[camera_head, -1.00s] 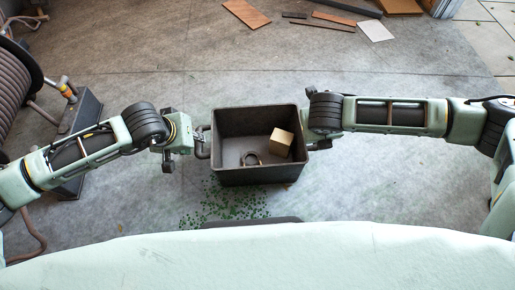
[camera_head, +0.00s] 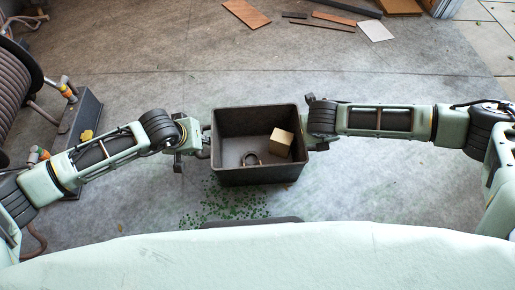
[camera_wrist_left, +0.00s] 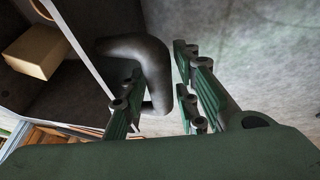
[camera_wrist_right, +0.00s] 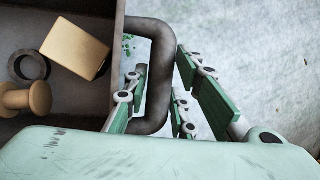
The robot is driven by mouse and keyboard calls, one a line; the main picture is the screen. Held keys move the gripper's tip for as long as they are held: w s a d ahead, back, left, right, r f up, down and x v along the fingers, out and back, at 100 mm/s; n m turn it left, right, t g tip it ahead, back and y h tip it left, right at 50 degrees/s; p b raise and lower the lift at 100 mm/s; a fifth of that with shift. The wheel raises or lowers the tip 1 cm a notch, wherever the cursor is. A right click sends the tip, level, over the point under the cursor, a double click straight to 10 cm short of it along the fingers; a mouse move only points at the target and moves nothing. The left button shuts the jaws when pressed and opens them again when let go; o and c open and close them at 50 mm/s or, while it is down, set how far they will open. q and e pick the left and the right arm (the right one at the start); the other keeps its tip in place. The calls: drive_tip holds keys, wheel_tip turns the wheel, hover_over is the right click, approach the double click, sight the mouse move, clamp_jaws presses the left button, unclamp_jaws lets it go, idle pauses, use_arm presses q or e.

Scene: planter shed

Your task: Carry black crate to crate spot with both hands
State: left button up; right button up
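The black crate (camera_head: 258,177) sits upright in the middle of the head view. A tan block (camera_head: 282,142) and a dark ring (camera_head: 250,159) lie in it. My left gripper (camera_head: 200,147) is at the crate's left side. In the left wrist view its open fingers (camera_wrist_left: 158,105) stand on both sides of the dark handle (camera_wrist_left: 153,62), with a gap visible. My right gripper (camera_head: 312,143) is at the right side. In the right wrist view its fingers (camera_wrist_right: 160,95) straddle the other handle (camera_wrist_right: 161,70) and look open, close to the bar.
A dumbbell-like tan piece (camera_wrist_right: 25,99) shows in the crate in the right wrist view. Green bits (camera_head: 228,205) lie on the floor before the crate. A hose reel (camera_head: 18,85) stands at left. Boards (camera_head: 246,14) lie at the back. The floor behind the crate is clear.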

use_arm(q)
clamp_jaws()
use_arm(e)
clamp_jaws()
use_arm(q)
drive_tip(key=shift+r, duration=0.25)
use_arm(e)
drive_tip(key=shift+r, duration=0.2)
